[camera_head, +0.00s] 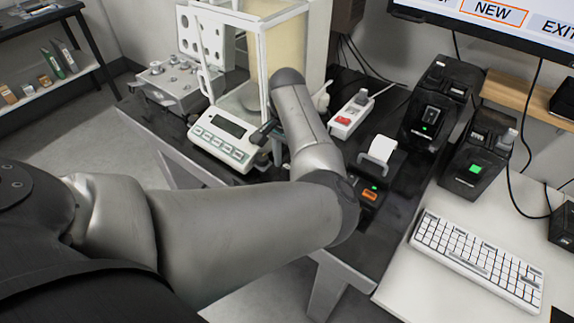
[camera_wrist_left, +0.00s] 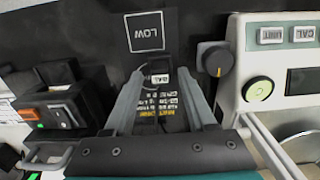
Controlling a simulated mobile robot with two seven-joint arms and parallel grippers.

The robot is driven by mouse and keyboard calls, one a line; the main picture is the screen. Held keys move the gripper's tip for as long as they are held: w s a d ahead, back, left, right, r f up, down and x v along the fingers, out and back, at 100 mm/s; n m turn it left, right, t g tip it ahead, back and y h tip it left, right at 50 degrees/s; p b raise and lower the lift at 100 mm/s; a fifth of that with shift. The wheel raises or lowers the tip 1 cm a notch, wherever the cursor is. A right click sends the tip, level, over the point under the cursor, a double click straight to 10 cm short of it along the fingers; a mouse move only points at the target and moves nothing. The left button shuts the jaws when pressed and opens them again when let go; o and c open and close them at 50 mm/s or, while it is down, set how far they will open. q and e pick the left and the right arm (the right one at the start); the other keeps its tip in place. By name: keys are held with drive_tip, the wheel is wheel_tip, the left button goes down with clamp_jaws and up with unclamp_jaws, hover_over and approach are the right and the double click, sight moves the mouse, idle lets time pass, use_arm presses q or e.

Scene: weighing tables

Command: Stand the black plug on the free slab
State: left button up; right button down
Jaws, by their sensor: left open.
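My left gripper (camera_wrist_left: 161,72) is open, with its fingers apart over a dark surface (camera_wrist_left: 90,20) printed with a white LOW square. In the head view my left gripper (camera_head: 266,134) is beside the balance, partly hidden by my arm. I cannot tell which slab is free.
The white balance (camera_head: 222,140) with its glass shield stands close to my gripper; its front edge also shows in the left wrist view (camera_wrist_left: 290,85). A small printer (camera_head: 378,168), a power strip (camera_head: 350,115) and a keyboard (camera_head: 478,258) are to the right.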

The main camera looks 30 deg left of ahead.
sight(287, 166)
use_arm(q)
wheel_tip(287, 166, up, 10)
drive_tip(key=p, duration=0.2)
drive_tip(key=shift+r, duration=0.25)
